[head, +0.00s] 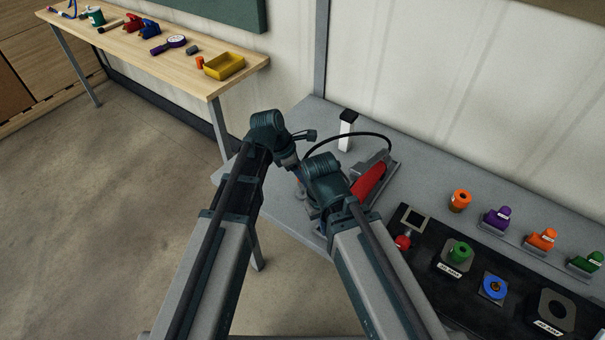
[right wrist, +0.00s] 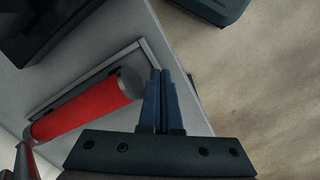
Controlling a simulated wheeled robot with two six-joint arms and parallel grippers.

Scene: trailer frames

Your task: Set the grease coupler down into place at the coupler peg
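The red grease gun (head: 371,182) lies in a grey cradle on the grey bench; its red barrel (right wrist: 88,106) also shows in the right wrist view. A black hose (head: 352,134) arcs from the gun to beside my left gripper (head: 306,136). The coupler at the hose's end is too small and covered to make out, and so is the left gripper's grip. I cannot pick out the coupler peg for certain. My right gripper (right wrist: 162,74) has its blue fingers together with nothing visible between them, beside the gun's cradle near the bench edge.
A white block with a black top (head: 346,132) stands behind the hose. A black board (head: 470,270) with coloured parts on labelled pads is at right, with orange, purple and green pieces behind it. A wooden bench (head: 150,60) with a yellow bin (head: 224,66) is at upper left.

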